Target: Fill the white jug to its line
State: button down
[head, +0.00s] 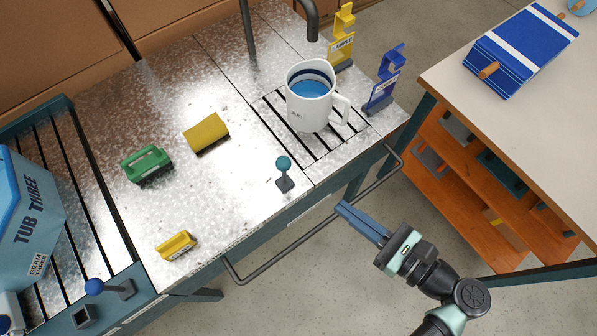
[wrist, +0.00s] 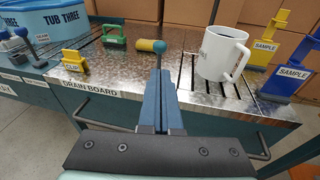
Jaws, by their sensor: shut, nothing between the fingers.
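The white jug (head: 306,115) stands upright on a slotted grate under the dark spout (head: 312,25), handle to the right. Blue liquid (head: 310,89) lies inside it, and a dark blue band runs around the inner wall above the liquid. The jug also shows in the wrist view (wrist: 217,58). A teal ball-topped lever (head: 284,165) stands on the drain board left of and nearer than the jug. My gripper (head: 343,208) is shut and empty, off the board's front edge, right of the lever. In the wrist view the lever's knob (wrist: 159,47) shows just beyond my fingertips.
A front rail (head: 290,255) runs along the drain board (head: 225,195). Yellow (head: 342,40) and blue (head: 383,85) sample stands are beside the jug. A yellow block (head: 206,132), green handle (head: 146,163) and yellow clip (head: 176,245) lie left. Tub Three (head: 30,215) is far left.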

aim_at(288, 166)
jog(key=p+x, duration=0.1)
jog(key=x, duration=1.1)
jog(key=shift+r+p, duration=0.1)
jog(key=shift+p, duration=0.2)
jog(key=shift+w+a+r+p, duration=0.25)
jog(key=shift+w+a+p, duration=0.15)
jog(key=shift+p, duration=0.7)
jog(key=shift+f, duration=0.15)
